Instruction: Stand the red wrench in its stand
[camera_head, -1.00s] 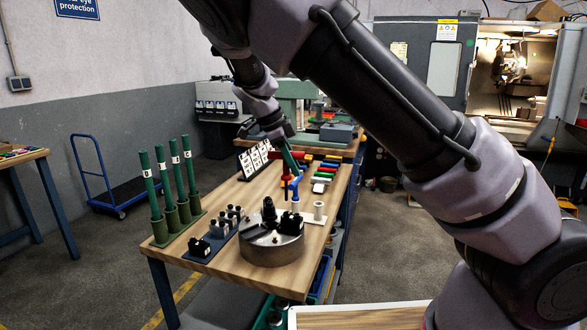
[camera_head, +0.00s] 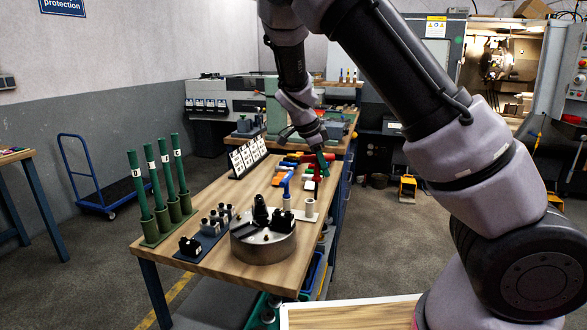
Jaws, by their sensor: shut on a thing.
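My gripper (camera_head: 322,160) is over the right side of the wooden bench and is shut on the red wrench (camera_head: 318,175), which hangs below the fingers. The wrench is small in view and its lower end is hard to make out. A blue wrench (camera_head: 286,183) stands upright in a pale round stand (camera_head: 287,202). To its right is another pale round stand (camera_head: 309,208) with nothing in it. The red wrench is above and slightly right of this empty stand, apart from it.
A round metal chuck (camera_head: 263,244) sits at the bench front. Green upright rods (camera_head: 160,177) in holders and black tool holders (camera_head: 207,235) are to its left. The right bench edge is close.

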